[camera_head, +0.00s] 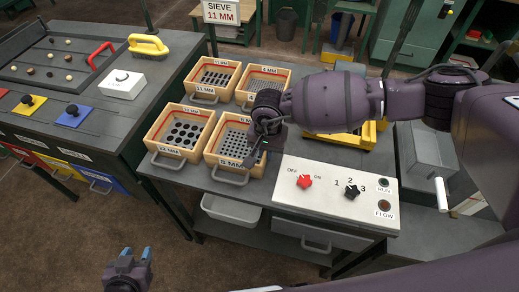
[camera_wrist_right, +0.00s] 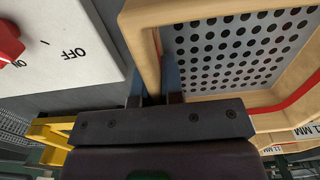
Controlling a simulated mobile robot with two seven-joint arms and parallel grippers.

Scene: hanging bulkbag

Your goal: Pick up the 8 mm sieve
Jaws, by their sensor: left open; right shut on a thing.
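Several wooden-framed sieves stand on the grey bench. The near-right sieve (camera_head: 212,158) has a perforated grey plate, a front handle and a front label whose digit is hard to read, perhaps 8 MM. My right gripper (camera_head: 256,150) is at its right wall, partly covering it. In the right wrist view the fingers (camera_wrist_right: 154,92) straddle the wooden wall (camera_wrist_right: 146,50), shut on it, with the holed plate (camera_wrist_right: 240,50) beside. The sieve appears to rest on the bench. My left gripper (camera_head: 136,256) is open and empty, low at the bottom left, away from the bench.
A white control panel (camera_head: 325,215) with red and black knobs is at right. A yellow object (camera_head: 350,141) lies behind my right arm.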

